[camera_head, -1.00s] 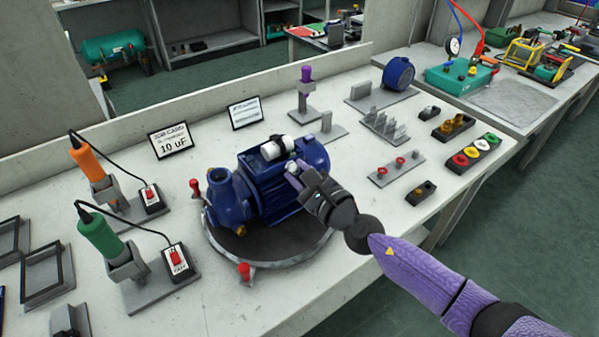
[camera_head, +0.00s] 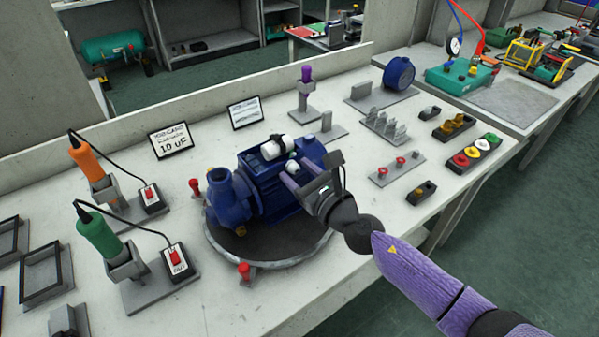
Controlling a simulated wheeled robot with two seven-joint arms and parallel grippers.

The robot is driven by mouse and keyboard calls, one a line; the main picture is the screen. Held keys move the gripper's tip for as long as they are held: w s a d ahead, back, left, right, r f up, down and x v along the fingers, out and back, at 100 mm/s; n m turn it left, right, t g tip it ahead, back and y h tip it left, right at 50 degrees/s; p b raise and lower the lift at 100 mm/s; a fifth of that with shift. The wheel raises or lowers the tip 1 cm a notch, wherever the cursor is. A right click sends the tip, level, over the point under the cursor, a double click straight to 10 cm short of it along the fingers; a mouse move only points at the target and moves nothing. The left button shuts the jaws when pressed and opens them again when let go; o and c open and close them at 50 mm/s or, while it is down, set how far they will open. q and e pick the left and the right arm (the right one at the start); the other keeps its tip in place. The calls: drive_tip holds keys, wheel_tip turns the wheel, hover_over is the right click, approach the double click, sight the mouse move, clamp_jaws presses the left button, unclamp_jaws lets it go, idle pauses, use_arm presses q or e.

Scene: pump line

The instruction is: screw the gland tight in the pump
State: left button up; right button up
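The blue pump (camera_head: 265,185) lies on a round dark turntable (camera_head: 230,243) in the middle of the bench. A small white gland (camera_head: 291,166) shows at the side of its terminal box, close to my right gripper. I cannot tell how deep it sits. My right gripper (camera_head: 297,176) reaches in from the right, with its fingers spread beside the gland. The far finger is partly hidden against the blue housing. A white cylinder (camera_head: 275,147) lies on top of the pump. My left gripper is out of view.
Orange (camera_head: 88,158) and green (camera_head: 100,236) tools stand in holders at left with switch boxes. Red knobs (camera_head: 195,187) rise from the turntable rim. Racks of small parts (camera_head: 397,169) stand at right. The bench front by the turntable is clear.

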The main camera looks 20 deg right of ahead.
drive_tip(key=n, duration=0.4)
drive_tip(key=shift+n, duration=0.4)
clamp_jaws()
drive_tip(key=m, duration=0.4)
drive_tip(key=shift+m, duration=0.4)
drive_tip(key=shift+c, duration=0.8)
unclamp_jaws()
drive_tip(key=shift+o, duration=0.3)
drive_tip(key=o, duration=0.5)
